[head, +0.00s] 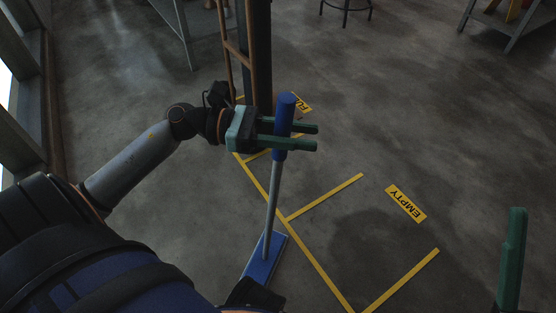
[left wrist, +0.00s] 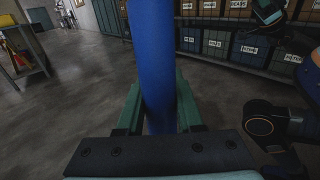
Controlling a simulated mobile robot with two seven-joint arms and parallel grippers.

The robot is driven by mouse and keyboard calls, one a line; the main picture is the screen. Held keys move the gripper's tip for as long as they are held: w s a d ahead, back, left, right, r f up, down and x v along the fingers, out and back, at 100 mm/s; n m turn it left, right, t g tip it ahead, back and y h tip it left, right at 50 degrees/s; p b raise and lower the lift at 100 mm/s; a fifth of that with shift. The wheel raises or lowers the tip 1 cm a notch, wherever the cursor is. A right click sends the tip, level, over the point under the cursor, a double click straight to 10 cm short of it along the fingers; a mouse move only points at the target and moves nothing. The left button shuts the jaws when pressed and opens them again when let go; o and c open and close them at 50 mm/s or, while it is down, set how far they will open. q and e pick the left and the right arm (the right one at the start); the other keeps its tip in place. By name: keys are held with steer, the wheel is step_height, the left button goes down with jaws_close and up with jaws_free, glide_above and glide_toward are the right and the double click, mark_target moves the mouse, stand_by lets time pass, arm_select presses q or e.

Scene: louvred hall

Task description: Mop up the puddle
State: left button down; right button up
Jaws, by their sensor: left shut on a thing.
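My left gripper (head: 298,137) is shut on the blue handle grip (head: 285,110) of a mop. Its green fingers lie on either side of the grip, and the blue grip also stands between the fingers in the left wrist view (left wrist: 154,65). The mop's grey shaft (head: 273,200) runs down, slightly tilted, to a flat blue head (head: 262,258) at the floor. A dark patch (head: 365,240) on the floor, right of the mop, may be the puddle. One green finger of my right gripper (head: 512,260) shows at the lower right; its opening is not visible.
Yellow tape lines (head: 325,198) mark floor bays beside the mop, with a yellow EMPTY label (head: 406,203). A dark post (head: 259,60) stands behind my left gripper. A stool (head: 346,8) and tables are at the back. The floor at right is clear. Shelves with labelled boxes (left wrist: 215,43) show behind.

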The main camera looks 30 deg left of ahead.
arm_select(q)
steer(key=s+v, duration=0.1)
steer(key=v, duration=1)
steer(key=shift+s+f, duration=0.2)
steer(key=shift+f, duration=0.35)
steer(key=w+x, duration=0.1)
steer(key=x, duration=1)
steer(key=shift+a+r, duration=0.3)
steer(key=shift+r, duration=0.15)
steer(key=r+v, duration=0.2)
steer(key=v, duration=0.8)
steer(key=s+d+r+v, duration=0.1)
steer(key=r+v, duration=0.1)
steer(key=v, duration=0.8)
steer(key=shift+s+r+p, duration=0.25)
steer(key=shift+s+p, duration=0.1)
steer(key=shift+p, duration=0.05)
steer(key=shift+a, duration=0.1)
